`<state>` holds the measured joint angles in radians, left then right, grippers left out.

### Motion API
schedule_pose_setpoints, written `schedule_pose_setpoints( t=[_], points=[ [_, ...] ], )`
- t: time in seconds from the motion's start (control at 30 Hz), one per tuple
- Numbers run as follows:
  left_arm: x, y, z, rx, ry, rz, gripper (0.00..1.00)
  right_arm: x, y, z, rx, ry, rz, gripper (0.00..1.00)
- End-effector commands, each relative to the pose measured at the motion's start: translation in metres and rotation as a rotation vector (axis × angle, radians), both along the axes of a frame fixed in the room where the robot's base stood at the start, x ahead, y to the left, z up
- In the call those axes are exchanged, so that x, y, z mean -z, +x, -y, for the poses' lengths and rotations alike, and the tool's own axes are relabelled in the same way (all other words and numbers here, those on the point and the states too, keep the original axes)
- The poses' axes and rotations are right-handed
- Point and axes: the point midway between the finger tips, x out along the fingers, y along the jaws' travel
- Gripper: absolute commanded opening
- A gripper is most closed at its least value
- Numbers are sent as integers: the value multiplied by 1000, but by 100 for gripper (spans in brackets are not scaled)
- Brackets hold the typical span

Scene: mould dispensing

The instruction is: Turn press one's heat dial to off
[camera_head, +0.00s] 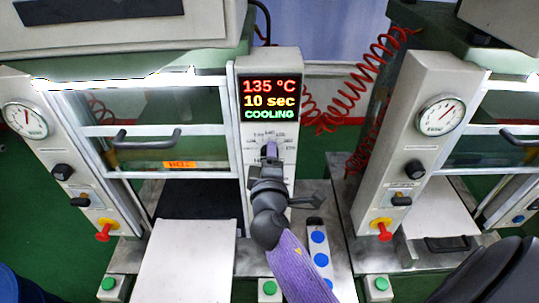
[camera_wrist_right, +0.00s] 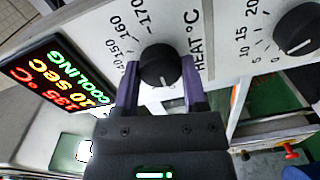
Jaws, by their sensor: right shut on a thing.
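The heat dial (camera_wrist_right: 159,62) is a round black knob on a pale panel in the right wrist view, beside the printed words HEAT °C and numbers such as 150, 160 and 170. My right gripper (camera_wrist_right: 160,80) is shut on it, with a purple finger on each side. In the head view, my right gripper (camera_head: 269,160) reaches the panel below the display (camera_head: 270,99) and hides most of the dial. The display reads 135 °C, 10 sec, COOLING. I cannot tell exactly where the dial's pointer stands. My left gripper is not in view.
A second black dial (camera_wrist_right: 298,30) sits beside the heat dial. A press door with a dark handle (camera_head: 146,140) is left of the panel. Another panel with a gauge (camera_head: 440,115) and a red knob (camera_head: 381,228) stands to the right. Red coiled hoses (camera_head: 330,112) hang behind.

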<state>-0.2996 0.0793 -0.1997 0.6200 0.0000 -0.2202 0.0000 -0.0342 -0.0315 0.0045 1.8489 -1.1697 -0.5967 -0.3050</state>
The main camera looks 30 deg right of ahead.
Motion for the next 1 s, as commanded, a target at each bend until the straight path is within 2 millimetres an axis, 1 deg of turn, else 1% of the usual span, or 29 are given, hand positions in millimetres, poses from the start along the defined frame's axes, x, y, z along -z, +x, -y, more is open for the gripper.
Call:
schedule_pose_setpoints(
  t=[0.23,0.63,0.67,0.7,0.77,0.8,0.83,1.0],
  points=[
    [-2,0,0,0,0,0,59,-1,0,0,-1,-37,-19,0],
    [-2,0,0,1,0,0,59,-1,0,0,-1,-42,-22,0],
    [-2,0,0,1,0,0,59,-1,0,0,-1,-42,-22,57],
    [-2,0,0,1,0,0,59,-1,0,0,-1,-42,-22,66],
    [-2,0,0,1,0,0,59,-1,0,0,0,-42,-22,78],
    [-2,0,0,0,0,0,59,-1,0,0,0,-40,-22,87],
    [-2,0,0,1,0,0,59,-1,0,0,0,-40,-22,90],
    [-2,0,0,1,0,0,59,0,0,0,0,-40,-23,90]
  ],
)
